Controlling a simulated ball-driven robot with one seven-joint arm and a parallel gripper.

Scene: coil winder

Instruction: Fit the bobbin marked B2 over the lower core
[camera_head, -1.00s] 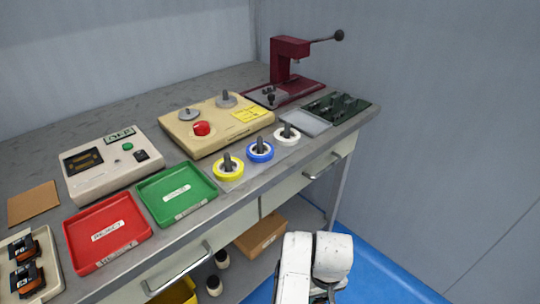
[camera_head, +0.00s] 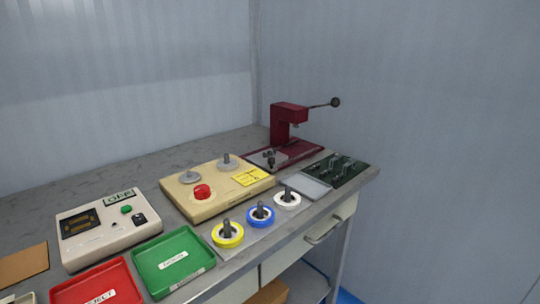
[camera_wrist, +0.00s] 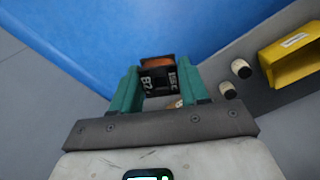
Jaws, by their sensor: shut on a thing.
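My gripper (camera_wrist: 156,77) shows only in the wrist view. Its two teal fingers are shut on a dark bobbin marked B2 (camera_wrist: 158,82) with a copper-coloured winding, held over blue floor. In the head view, a grey plate (camera_head: 262,157) with small dark parts lies at the front of the red hand press (camera_head: 290,115). I cannot tell for certain which part is the lower core. The gripper and bobbin are out of the head view.
A green tray (camera_head: 175,285) and red tray (camera_head: 75,292) lie left. A dark green board (camera_head: 350,168) lies right. The wrist view shows a yellow bin (camera_wrist: 290,57).

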